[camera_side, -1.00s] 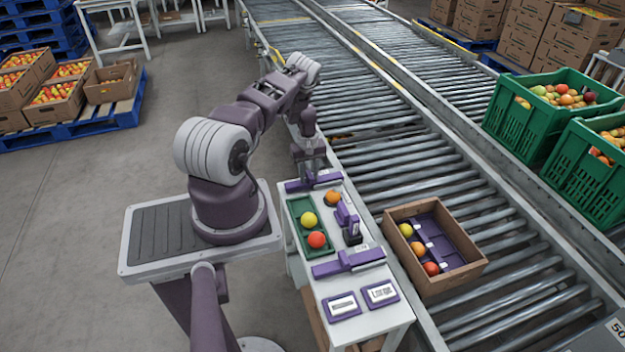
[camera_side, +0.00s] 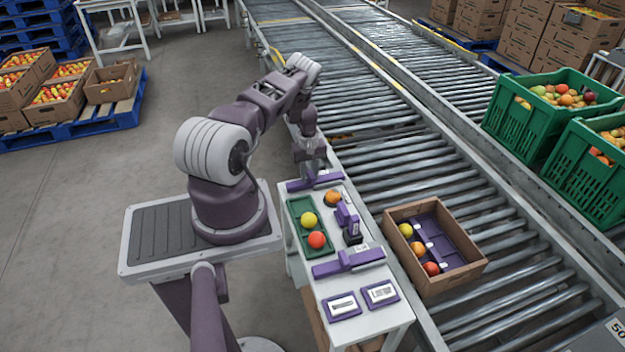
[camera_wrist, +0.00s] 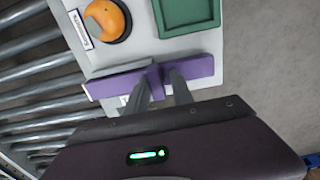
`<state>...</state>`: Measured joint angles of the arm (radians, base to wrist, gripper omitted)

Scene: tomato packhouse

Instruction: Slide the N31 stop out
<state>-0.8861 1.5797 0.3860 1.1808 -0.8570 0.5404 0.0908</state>
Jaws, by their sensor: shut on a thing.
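A long purple stop (camera_side: 328,180) lies across the far end of the white stand, with a raised grip near its middle. It also shows in the wrist view as a purple bar (camera_wrist: 115,86). My gripper (camera_wrist: 163,76) is shut on this raised grip, one finger on either side; the side view shows my gripper (camera_side: 313,173) low over the stop. A second purple stop (camera_side: 330,268) lies across the near end of the stand. I cannot read N31 on either stop; a white label behind my fingers is mostly hidden.
Between the stops are a green tray (camera_side: 297,221) with a yellow and a red fruit, an orange fruit (camera_side: 332,197) and a small purple-and-black device (camera_side: 350,226). Two purple-framed cards (camera_side: 380,293) lie nearer. A cardboard box (camera_side: 462,277) with fruit sits on the rollers to the right.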

